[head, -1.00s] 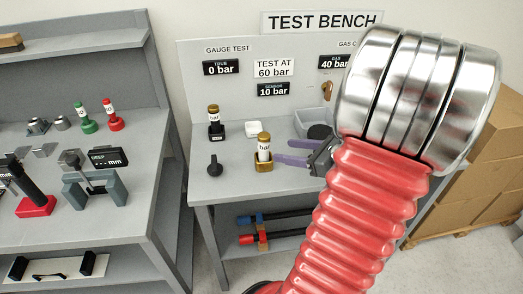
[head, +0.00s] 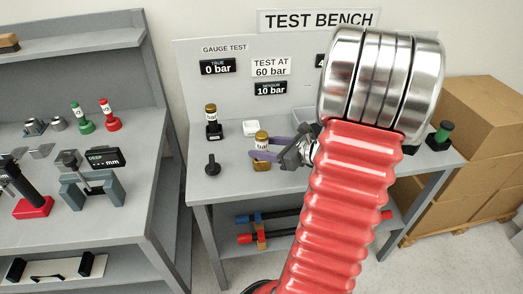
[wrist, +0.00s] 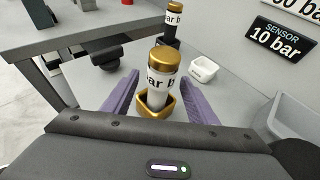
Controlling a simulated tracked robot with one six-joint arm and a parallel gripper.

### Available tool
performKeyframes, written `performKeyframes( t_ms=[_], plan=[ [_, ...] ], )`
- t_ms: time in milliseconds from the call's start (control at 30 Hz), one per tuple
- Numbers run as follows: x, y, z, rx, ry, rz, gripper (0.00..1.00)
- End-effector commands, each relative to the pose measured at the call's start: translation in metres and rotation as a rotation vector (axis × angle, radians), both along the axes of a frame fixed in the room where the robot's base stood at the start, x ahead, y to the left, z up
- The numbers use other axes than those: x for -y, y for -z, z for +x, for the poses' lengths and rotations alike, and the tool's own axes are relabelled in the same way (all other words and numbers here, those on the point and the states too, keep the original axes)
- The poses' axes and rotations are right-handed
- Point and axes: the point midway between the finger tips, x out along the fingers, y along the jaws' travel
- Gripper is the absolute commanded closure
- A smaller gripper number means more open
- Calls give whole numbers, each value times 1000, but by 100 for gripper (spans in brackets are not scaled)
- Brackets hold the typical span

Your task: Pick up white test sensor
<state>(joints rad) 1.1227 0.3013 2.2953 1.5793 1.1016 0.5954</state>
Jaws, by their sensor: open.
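The white test sensor (wrist: 161,84) is a white cylinder with a gold cap and dark "bar" lettering. It stands upright in a gold square holder (wrist: 146,104) on the test bench. In the head view the sensor (head: 261,140) is partly covered by the purple jaws. My gripper (head: 264,150) is open and low, with its purple fingers reaching in from the right. In the wrist view my gripper (wrist: 160,100) has one finger on each side of the sensor, with gaps visible, so it does not hold it.
A similar gold-capped sensor in a black holder (head: 213,122) stands behind. A white tray (head: 250,128) and a black knob (head: 212,166) are nearby. A grey bin (wrist: 281,118) lies on the right in the wrist view. Stacked cardboard boxes (head: 485,130) stand right of the bench.

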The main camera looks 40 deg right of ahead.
Motion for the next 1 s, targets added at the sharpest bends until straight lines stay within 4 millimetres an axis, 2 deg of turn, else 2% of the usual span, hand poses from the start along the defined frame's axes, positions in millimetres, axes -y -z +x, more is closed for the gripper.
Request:
performKeyframes(
  t_ms=[367,733,1000],
  plan=[
    [-1,2,4,0,-2,1,47],
    [-9,18,41,0,-4,1,47],
    [-9,20,48,0,-1,0,47]
  ],
)
